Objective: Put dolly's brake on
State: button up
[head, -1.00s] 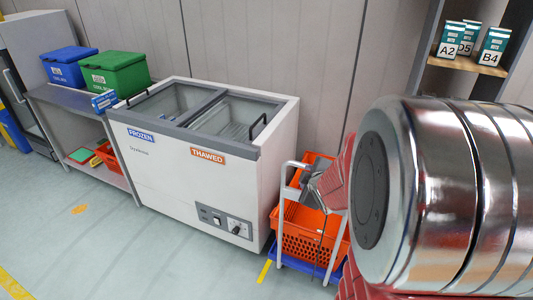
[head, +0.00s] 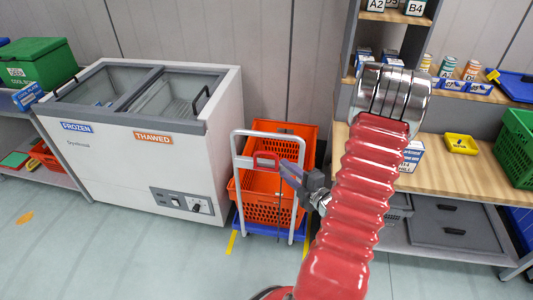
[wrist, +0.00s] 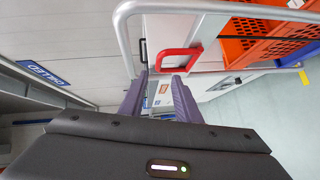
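The dolly has a blue base (head: 275,230), a silver push frame (head: 236,160) and stacked orange totes (head: 268,190) on it. A red loop-shaped lever (head: 266,160) sits on the frame's upper part; it also shows in the wrist view (wrist: 179,59), beside the silver tube (wrist: 123,35). My gripper (head: 286,170) is at the front right of the frame, pointing left toward the red lever. In the wrist view my gripper (wrist: 160,78) has its two purple fingers apart and empty, with the red lever just beyond the fingertips. Contact cannot be told.
A white chest freezer (head: 110,160) stands left of the dolly. A wooden shelf unit (head: 455,170) with boxes and a yellow tray (head: 461,144) stands on the right. Open floor (head: 120,265) lies in front.

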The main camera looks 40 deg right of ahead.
aim_at(265, 153)
jog(key=shift+s+t, duration=0.3)
jog(key=w, duration=0.4)
jog(key=w+d+f, duration=0.1)
jog(key=w, duration=0.4)
jog(key=w+f, duration=0.1)
jog(key=w, duration=0.3)
jog(key=shift+w+d, duration=0.3)
jog(key=shift+w, duration=0.05)
jog(key=shift+c, duration=0.2)
grip_shut()
